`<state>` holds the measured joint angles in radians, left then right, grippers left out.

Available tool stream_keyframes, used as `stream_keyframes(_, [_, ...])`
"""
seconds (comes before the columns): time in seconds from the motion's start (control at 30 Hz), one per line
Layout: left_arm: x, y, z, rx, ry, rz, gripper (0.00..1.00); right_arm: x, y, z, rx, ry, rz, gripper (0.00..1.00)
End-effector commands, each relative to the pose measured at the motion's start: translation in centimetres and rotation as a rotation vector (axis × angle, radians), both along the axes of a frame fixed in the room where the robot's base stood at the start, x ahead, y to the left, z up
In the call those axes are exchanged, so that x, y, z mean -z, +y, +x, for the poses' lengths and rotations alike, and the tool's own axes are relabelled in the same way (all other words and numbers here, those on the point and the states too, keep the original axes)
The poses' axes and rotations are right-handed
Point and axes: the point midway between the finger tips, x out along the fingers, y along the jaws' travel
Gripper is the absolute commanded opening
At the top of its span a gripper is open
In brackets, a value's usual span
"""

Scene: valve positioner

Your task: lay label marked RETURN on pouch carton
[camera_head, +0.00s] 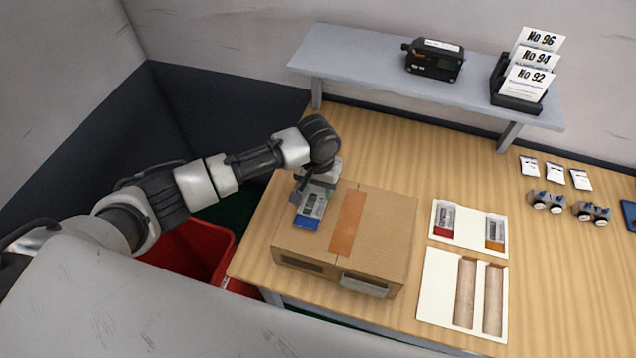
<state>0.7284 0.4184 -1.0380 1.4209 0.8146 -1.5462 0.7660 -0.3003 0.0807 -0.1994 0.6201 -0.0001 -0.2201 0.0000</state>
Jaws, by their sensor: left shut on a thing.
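The pouch carton (383,235) is a closed brown cardboard box with an orange tape strip (346,222) across its top, standing on the wooden table. My left gripper (307,186) is above the carton's left back part and is shut on a flat grey-white label with a blue end (311,208). The label is at the left part of the carton's top; I cannot tell whether it touches the carton. Its print is too small to read. The gripper hides its back end. My right gripper is not in view.
Right of the carton lie a white tray (459,240) with red-ended and orange-ended cards and a white tray with two brown slots (449,285). A grey shelf (370,70) at the back bears a black device (434,62) and a card holder (516,103). A red bin (190,262) stands left.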

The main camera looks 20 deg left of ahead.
Motion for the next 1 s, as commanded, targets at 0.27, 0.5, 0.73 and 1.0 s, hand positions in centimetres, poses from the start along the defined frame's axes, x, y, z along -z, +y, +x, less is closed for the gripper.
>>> stream_keyframes(0.27, [0.04,-0.04,-0.04,0.0,0.001,-0.001,0.28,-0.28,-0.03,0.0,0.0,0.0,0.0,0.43])
stream_keyframes(0.5, [0.3,-0.04,-0.04,0.001,0.001,-0.001,0.28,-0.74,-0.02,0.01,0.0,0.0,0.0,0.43])
stream_keyframes(0.73, [0.38,-0.03,-0.02,0.001,0.0,0.0,0.28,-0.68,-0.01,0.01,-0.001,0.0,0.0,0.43])
stream_keyframes(1.0, [0.36,-0.03,-0.02,0.001,0.0,0.0,0.79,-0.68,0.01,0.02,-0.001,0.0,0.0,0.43])
